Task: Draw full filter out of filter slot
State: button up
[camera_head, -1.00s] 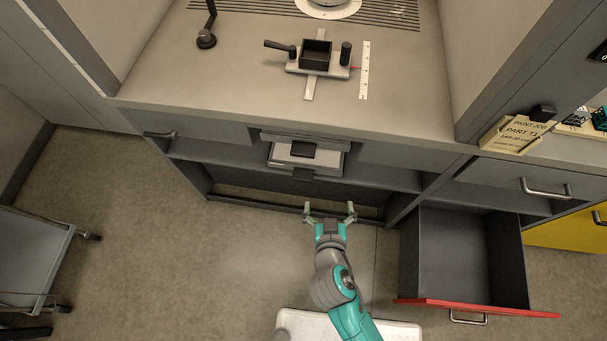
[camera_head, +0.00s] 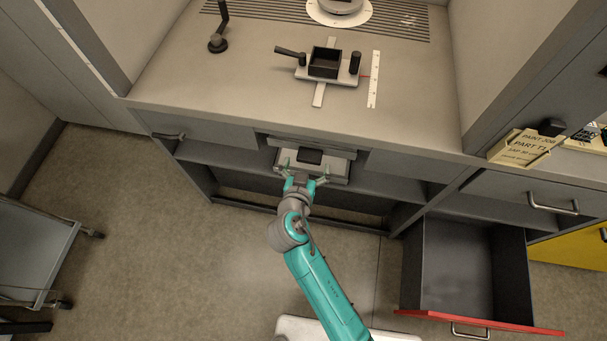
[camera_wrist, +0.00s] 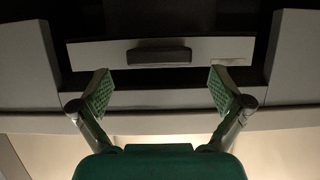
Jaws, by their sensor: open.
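The filter (camera_head: 336,165) is a pale flat piece with a dark handle (camera_head: 309,156) on it, sitting in the slot under the bench top. The wrist view shows the filter's pale front (camera_wrist: 218,49) and its dark bar handle (camera_wrist: 159,56) straight ahead. The filter slot (camera_head: 270,143) is an opening in the middle of the cabinet front. My gripper (camera_head: 307,172) is open and empty, in front of the filter. In the wrist view its two green-padded fingers (camera_wrist: 160,82) are spread wider than the handle, short of it and apart from it.
A drawer with a red front (camera_head: 480,321) stands open at the lower right. The bench top above carries a small black box on a slide (camera_head: 325,62) and a crank handle (camera_head: 217,42). A grey cart (camera_head: 33,250) stands at the left. Open floor lies between.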

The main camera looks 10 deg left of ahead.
aim_at(309, 160)
jog(key=shift+x, duration=1.9)
jog(key=c, duration=1.1)
